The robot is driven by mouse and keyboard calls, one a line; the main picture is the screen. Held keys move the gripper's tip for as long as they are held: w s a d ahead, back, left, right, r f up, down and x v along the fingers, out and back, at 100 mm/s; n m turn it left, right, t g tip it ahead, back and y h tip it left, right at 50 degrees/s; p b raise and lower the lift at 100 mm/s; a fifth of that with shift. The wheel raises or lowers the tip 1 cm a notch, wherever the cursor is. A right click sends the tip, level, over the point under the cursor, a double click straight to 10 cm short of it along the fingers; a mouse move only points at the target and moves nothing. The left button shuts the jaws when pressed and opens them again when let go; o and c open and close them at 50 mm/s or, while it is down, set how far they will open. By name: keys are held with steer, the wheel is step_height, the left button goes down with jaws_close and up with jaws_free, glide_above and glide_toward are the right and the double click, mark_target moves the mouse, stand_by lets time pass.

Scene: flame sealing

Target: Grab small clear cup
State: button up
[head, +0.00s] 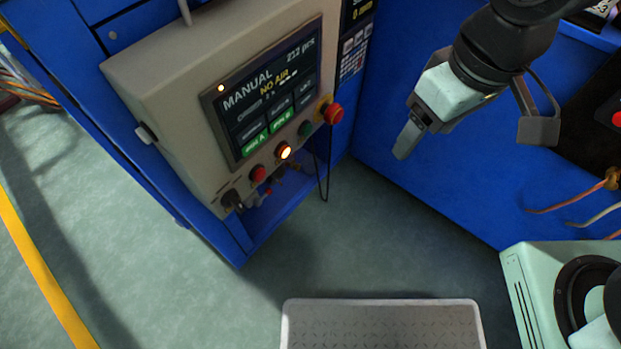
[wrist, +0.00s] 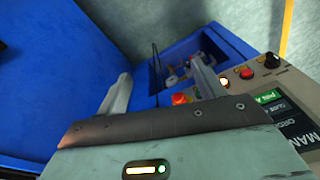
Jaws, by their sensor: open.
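I cannot make out a small clear cup in either view. My gripper (head: 408,140) hangs at the upper right of the head view, in front of the blue cabinet side and right of the control panel. In the wrist view my gripper (wrist: 163,80) has its two fingers spread wide apart, with nothing between them. Beyond the fingers is a blue recess (wrist: 212,45) under the panel, with small fittings too small to tell apart.
The grey control panel (head: 150,90) has a lit screen, several buttons and a red knob (head: 333,113) sticking out near my gripper. A thin dark cable loop (head: 326,170) hangs below. A light tray (head: 380,325) and a pale green machine (head: 515,290) stand at the bottom.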

steer(key=w+f+t+b, duration=0.1)
steer(key=w+f+b, duration=0.2)
steer(key=f+b, duration=0.35)
steer(key=w+f+b, duration=0.2)
steer(key=f+b, duration=0.2)
steer(key=f, duration=0.5)
steer(key=w+a+f+n+t+y+b, duration=0.1)
steer(key=w+a+f+t+y+b, duration=0.2)
steer(key=w+f, duration=0.8)
steer(key=w+a+f+n+t+y+b, duration=0.1)
steer(key=w+a+f+t+y, duration=0.3)
steer(key=w+f, duration=0.75)
steer(key=t+y+b, duration=0.1)
glide_toward(316, 168)
steer(key=w+r, duration=0.4)
steer(key=r, duration=0.1)
steer(key=s+d+f+t+y+b, duration=0.1)
steer(key=s+d+f+t+y, duration=0.25)
steer(key=s+f, duration=0.5)
steer(key=shift+m+h, duration=0.3)
steer(key=shift+h, duration=0.15)
steer(key=b+x, duration=0.6)
steer(key=x, duration=0.6)
steer(key=shift+w+a, duration=0.1)
steer(key=shift+w, duration=0.3)
steer(key=b+x, duration=0.4)
steer(key=x, duration=0.1)
steer(key=shift+s+a, duration=0.1)
steer(key=shift+a+r, duration=0.1)
steer(key=c, duration=0.7)
